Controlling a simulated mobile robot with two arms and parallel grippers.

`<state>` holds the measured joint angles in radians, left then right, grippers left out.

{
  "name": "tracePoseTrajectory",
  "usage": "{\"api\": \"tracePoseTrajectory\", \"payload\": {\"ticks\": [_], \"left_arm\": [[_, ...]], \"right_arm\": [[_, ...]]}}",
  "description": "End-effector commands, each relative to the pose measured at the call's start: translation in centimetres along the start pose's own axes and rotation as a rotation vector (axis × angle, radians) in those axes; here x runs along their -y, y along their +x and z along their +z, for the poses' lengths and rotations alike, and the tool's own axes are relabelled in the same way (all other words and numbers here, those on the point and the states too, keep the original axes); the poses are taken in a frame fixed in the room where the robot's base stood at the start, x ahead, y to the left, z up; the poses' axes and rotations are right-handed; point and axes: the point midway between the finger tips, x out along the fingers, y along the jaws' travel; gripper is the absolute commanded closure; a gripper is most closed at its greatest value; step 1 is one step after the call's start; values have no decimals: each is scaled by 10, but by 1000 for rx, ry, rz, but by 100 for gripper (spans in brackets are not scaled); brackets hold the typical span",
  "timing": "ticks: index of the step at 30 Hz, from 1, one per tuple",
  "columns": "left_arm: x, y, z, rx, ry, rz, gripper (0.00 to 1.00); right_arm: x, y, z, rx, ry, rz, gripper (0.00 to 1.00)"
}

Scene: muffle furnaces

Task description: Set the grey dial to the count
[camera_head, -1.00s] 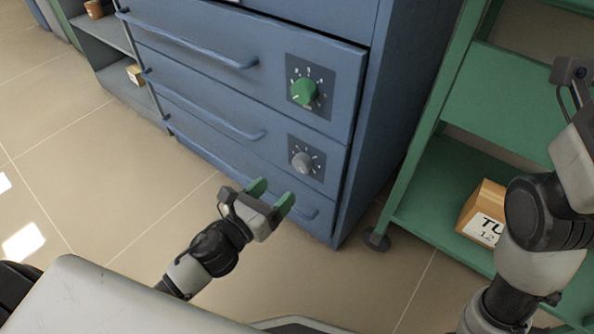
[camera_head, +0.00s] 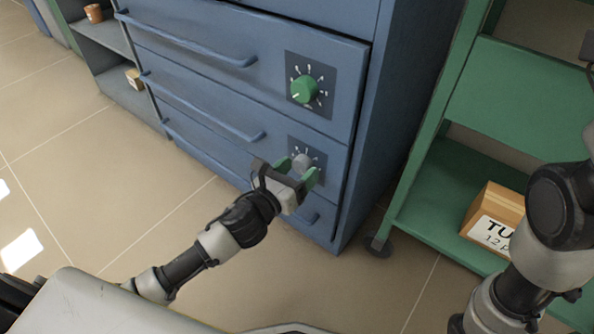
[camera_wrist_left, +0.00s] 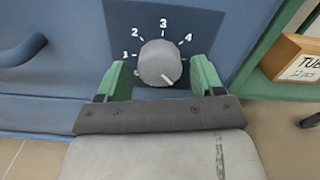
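The grey dial (camera_head: 302,161) sits on a dark plate on the lower part of the blue cabinet front. In the left wrist view the grey dial (camera_wrist_left: 160,63) has a white mark pointing to the lower right, and the numerals 1, 2, 3 and 4 show around its upper side. My left gripper (camera_head: 297,175) is at the dial, open, with its green fingers on either side of it. In the left wrist view a small gap shows between each finger and the dial.
A green dial (camera_head: 304,90) sits on the drawer above. The blue cabinet (camera_head: 200,75) has several bar handles. A green shelf (camera_head: 500,100) to the right holds a labelled cardboard box (camera_head: 495,215). The tiled floor (camera_head: 90,180) at left is clear.

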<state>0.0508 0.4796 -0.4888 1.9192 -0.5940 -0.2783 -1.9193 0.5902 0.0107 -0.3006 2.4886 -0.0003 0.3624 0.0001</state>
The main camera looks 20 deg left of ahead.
Motion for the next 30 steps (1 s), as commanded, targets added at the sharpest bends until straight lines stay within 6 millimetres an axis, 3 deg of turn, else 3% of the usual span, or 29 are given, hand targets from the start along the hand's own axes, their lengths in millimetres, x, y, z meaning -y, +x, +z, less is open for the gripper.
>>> {"api": "tracePoseTrajectory", "payload": {"ticks": [1, 9, 22, 30], "left_arm": [[0, 0, 0, 0, -1, 0, 41], [0, 0, 0, 1, -1, 0, 78], [1, 0, 3, 0, -115, 1, 78], [2, 0, 4, 0, -340, 1, 78]], "right_arm": [[0, 0, 0, -1, 0, 0, 60], [0, 0, -1, -3, 0, 0, 60], [-3, 5, 3, 2, 3, 9, 60], [-6, -13, 19, 88, 11, 33, 60]]}}
